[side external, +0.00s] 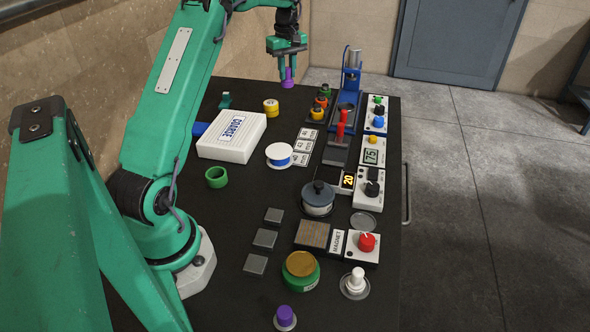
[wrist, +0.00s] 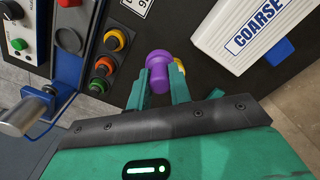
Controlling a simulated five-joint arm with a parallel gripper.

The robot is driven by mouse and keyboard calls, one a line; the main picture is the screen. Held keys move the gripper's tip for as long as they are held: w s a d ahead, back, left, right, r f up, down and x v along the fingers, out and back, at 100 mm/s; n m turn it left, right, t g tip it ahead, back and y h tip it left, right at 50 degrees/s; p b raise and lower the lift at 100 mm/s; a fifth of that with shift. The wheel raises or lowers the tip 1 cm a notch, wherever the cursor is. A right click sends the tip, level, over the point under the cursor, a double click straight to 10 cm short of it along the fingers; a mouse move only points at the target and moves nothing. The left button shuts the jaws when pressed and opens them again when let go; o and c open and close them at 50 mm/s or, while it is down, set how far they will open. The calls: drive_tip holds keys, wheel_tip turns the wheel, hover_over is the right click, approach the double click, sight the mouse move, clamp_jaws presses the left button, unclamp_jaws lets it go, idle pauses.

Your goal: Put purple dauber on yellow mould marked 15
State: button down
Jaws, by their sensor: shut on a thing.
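My gripper (side external: 288,72) is shut on a purple dauber (side external: 289,76) and holds it raised above the far end of the bench. In the wrist view the purple dauber (wrist: 158,59) sits between the two fingers (wrist: 160,80), its round end pointing away from the palm. A yellow round piece (side external: 271,107) stands on the bench, below and left of the gripper. In the wrist view it is partly hidden behind the dauber and right finger (wrist: 180,67). A yellow-orange ringed piece (side external: 317,113) stands right of it. I cannot read a 15 on either.
Orange (side external: 321,101) and green (side external: 325,90) ringed pieces stand in a row beside the blue press (side external: 349,90). A white COARSE box (side external: 231,137) lies left. Another purple piece (side external: 285,313) stands at the near edge. Dark bench top is bare around the yellow round piece.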

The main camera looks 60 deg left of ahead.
drive_tip(key=a+f, duration=0.1)
drive_tip(key=a, duration=0.1)
drive_tip(key=s+a+f, duration=0.1)
drive_tip(key=a+f, duration=0.1)
drive_tip(key=a, duration=0.1)
drive_tip(key=a+f, duration=0.2)
drive_tip(key=a, duration=0.1)
drive_tip(key=shift+s+a+f, duration=0.1)
drive_tip(key=shift+s+a, duration=0.1)
drive_tip(key=shift+s, duration=0.2)
drive_tip(key=shift+f, duration=2)
drive_tip(key=c, duration=1.3)
unclamp_jaws()
drive_tip(key=shift+f, duration=0.15)
wheel_tip(320, 180, up, 12)
drive_tip(key=shift+r, duration=0.2)
